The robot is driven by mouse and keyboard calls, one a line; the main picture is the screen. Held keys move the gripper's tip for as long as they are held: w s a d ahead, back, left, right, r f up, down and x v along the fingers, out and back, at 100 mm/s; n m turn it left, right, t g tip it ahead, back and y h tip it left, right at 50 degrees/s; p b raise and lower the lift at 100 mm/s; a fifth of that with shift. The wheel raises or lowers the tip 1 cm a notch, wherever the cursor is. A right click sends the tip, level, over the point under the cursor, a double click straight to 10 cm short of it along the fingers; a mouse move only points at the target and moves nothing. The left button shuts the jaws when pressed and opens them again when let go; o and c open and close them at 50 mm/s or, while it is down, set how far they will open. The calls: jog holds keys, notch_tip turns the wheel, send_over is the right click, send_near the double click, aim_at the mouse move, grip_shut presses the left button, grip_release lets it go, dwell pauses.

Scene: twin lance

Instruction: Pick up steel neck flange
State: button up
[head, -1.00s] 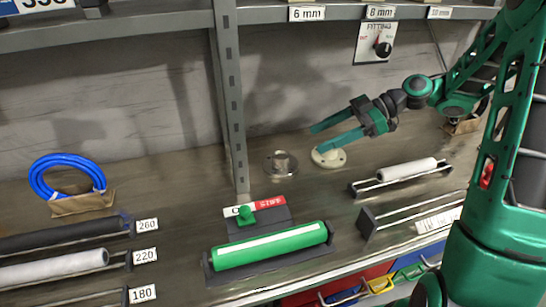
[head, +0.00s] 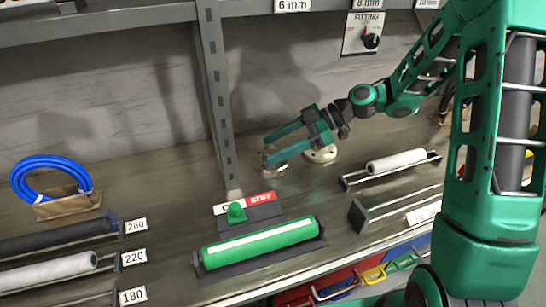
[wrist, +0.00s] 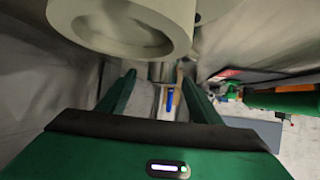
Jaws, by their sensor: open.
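The steel neck flange (head: 272,165) stands on the bench in the head view, mostly hidden behind my gripper's fingers. My gripper (head: 268,149) is open, with its green fingertips at the flange. In the wrist view a grey metallic shape (wrist: 162,72) shows between the fingertips; it looks like the flange's neck, but it is small and partly hidden. I cannot tell whether the fingers touch it.
A cream flange (head: 322,154) stands right beside the steel one, under my gripper; it looms large in the wrist view (wrist: 135,25). A shelf post (head: 215,100) rises to the left. A green roller (head: 262,243) and a green knob (head: 236,212) lie in front.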

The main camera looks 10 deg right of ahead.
jog(key=c, duration=1.4)
grip_shut()
jog(key=shift+r, duration=0.1)
